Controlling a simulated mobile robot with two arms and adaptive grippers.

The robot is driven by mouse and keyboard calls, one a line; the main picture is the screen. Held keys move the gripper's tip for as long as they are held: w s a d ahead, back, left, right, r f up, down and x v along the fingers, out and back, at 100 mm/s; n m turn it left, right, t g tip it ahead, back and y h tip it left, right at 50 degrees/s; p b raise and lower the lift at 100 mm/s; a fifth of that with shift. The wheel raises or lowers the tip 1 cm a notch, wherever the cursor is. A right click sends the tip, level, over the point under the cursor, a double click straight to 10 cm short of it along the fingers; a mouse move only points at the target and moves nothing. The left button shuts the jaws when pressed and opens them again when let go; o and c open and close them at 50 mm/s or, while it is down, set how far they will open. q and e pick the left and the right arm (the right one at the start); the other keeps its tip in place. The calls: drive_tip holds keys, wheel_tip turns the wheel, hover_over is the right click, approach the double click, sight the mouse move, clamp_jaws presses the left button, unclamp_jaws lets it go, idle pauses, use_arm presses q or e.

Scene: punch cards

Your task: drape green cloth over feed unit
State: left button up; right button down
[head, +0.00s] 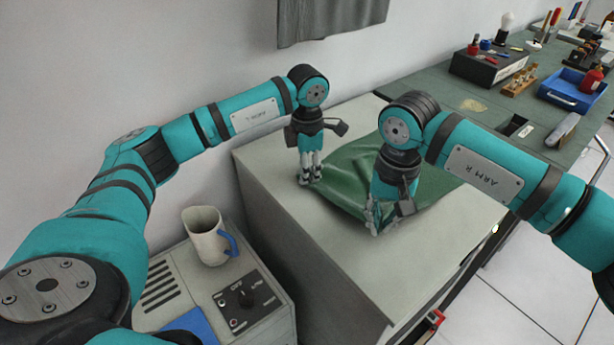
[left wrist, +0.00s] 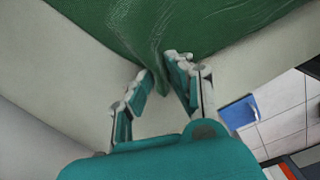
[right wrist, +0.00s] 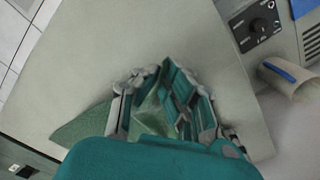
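The green cloth (head: 350,178) lies rumpled on top of a large pale cabinet (head: 268,172); it fills the top of the left wrist view (left wrist: 150,25). My left gripper (head: 311,180) is shut on a bunched edge of it, with a tip hanging between the fingers. My right gripper (head: 380,228) is shut on a near corner (right wrist: 148,112), low over the cabinet top. The fingers and arm hide part of the cloth. A pale unit with a dial panel (head: 262,303) stands lower left; no readable label shows whether it is the feed unit.
A white mug with a blue handle (head: 205,238) stands on the dial unit, near a blue item (head: 192,325). A green workbench (head: 440,92) with tools and a blue tray (head: 570,92) is at the back right. A grey cloth (head: 325,18) hangs on the wall.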

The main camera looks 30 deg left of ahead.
use_arm(q)
clamp_jaws()
drive_tip(key=shift+a+r, duration=0.1)
drive_tip(key=shift+r, duration=2.4)
